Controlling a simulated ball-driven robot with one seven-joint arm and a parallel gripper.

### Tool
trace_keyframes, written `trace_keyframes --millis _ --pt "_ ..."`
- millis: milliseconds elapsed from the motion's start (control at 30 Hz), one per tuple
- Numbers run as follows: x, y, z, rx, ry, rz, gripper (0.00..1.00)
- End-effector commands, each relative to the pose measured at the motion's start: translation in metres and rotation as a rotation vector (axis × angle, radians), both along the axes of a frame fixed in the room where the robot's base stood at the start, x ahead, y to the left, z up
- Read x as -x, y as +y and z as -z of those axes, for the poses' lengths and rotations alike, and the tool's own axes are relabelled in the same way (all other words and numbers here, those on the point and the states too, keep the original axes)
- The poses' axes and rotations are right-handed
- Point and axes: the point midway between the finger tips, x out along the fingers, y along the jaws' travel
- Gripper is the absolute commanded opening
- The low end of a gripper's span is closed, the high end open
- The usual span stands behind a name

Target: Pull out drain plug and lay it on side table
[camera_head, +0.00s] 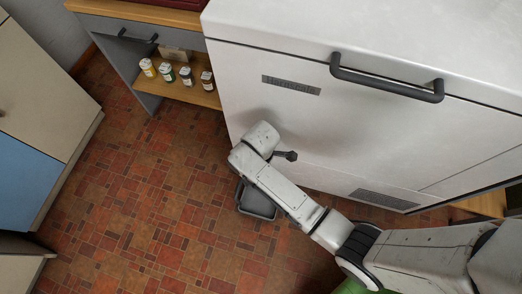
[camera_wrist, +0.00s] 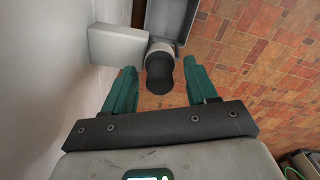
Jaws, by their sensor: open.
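A black, rounded drain plug (camera_wrist: 160,72) sits in a light grey round collar (camera_wrist: 160,48) beside the white wall of the appliance. My gripper (camera_wrist: 160,70) is open, its green fingers on either side of the plug with a visible gap at each side; whether the plug is deep between them is unclear. In the head view my arm reaches down beside the white appliance (camera_head: 300,115), and its fingers are hidden. A dark knob-like part (camera_head: 287,156) shows there against the front; I cannot tell whether it is the plug.
A grey tray (camera_head: 258,203) lies on the tiled floor under my arm; it shows in the wrist view too (camera_wrist: 168,15). A pale grey block (camera_wrist: 117,45) adjoins the collar. A wooden-topped table (camera_head: 165,12) with several bottles on its shelf (camera_head: 190,92) stands upper left.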

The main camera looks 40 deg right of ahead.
Motion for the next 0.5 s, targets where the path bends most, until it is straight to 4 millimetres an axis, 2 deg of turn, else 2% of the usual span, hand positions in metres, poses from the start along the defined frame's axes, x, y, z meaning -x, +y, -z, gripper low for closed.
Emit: trace_keyframes --millis 300,500 --pt "-0.0001 0.0000 0.0023 0.000 0.000 0.000 0.57" --pt "0.0000 0.0000 0.0023 0.000 0.000 0.000 0.39"
